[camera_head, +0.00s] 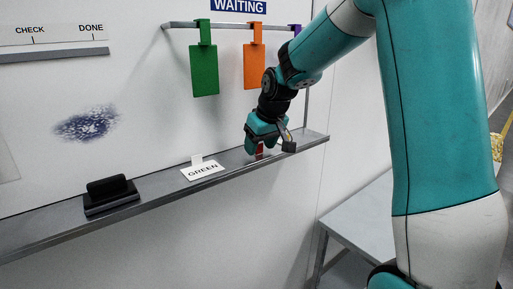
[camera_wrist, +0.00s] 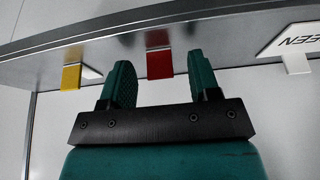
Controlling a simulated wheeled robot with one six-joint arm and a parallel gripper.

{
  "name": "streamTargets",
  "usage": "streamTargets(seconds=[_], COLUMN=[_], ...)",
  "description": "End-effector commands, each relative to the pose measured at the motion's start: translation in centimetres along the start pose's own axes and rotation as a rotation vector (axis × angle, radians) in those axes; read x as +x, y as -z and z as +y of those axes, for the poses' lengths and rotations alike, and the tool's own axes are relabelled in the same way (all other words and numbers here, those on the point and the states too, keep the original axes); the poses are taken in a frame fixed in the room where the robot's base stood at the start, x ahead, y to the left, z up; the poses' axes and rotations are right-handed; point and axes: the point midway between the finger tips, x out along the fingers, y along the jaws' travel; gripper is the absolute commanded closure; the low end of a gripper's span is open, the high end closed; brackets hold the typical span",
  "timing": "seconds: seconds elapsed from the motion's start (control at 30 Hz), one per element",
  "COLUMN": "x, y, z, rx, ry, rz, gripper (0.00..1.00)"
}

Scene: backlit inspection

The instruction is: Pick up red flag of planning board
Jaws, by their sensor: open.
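The red flag (camera_wrist: 159,62) is a small red piece at the grey ledge, seen between my gripper's two fingers in the wrist view. My gripper (camera_head: 263,143) is at the ledge of the planning board (camera_head: 130,150). In the wrist view my gripper (camera_wrist: 160,78) is open, with one teal finger on each side of the red flag and a visible gap on both sides. I cannot tell how deep the flag sits between the fingers.
A yellow flag (camera_wrist: 71,77) is left of the red one in the wrist view. A white GREEN card (camera_head: 202,170) and a black eraser (camera_head: 110,193) stand on the ledge (camera_head: 160,194). Green (camera_head: 204,70) and orange (camera_head: 254,66) tags hang from the rail above.

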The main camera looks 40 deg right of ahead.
Motion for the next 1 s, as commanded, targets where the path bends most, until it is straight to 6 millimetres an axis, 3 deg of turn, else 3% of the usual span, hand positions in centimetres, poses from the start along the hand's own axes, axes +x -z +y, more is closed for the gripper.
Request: streamTargets(seconds=[0.1,0.3,0.67,1.0], x=[0.0,0.0,-0.2,-3.1], y=[0.0,0.0,0.1,1.3], z=[0.0,0.0,0.0,-0.5], rx=[0.0,0.0,0.0,-0.007], ry=[0.0,0.0,0.001,0.004], rz=[0.0,0.0,0.0,0.001], gripper=[0.44,0.88,0.88,0.88])
